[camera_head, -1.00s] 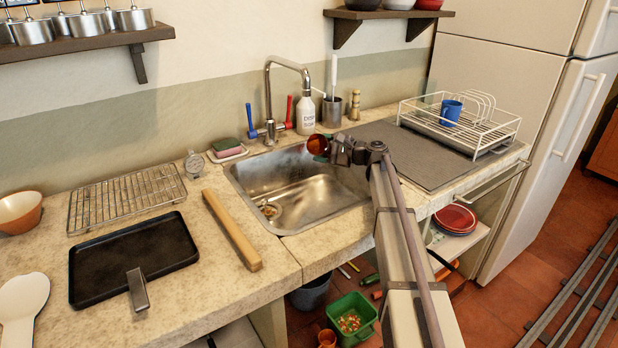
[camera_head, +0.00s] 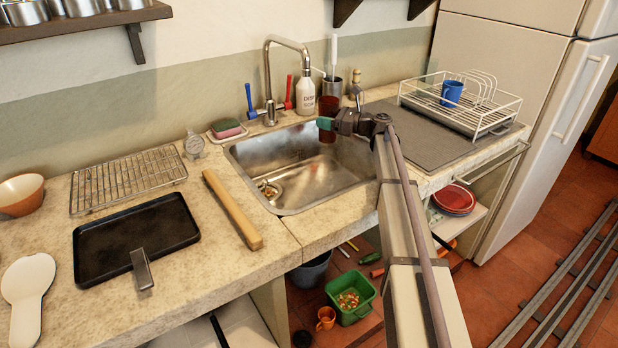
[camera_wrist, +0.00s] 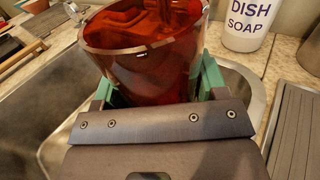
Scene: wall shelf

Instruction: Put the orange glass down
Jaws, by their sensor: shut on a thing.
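The orange glass (camera_head: 328,105) is a see-through, deep red-orange tumbler. My gripper (camera_head: 326,124) is shut on it from the side, with green fingers. In the head view the glass looks upright at the back right of the sink (camera_head: 290,165), in front of the metal cup. I cannot tell whether its base touches anything. In the wrist view the glass (camera_wrist: 150,75) sits between the green fingers, with its open rim at the top; its lower part is hidden by my gripper.
The dish soap bottle (camera_head: 305,95) and metal cup (camera_head: 332,83) stand close behind the glass. The tap (camera_head: 268,85) is to the left. The grey mat (camera_head: 425,135) on the right has free room, with the white dish rack (camera_head: 470,110) at its back.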

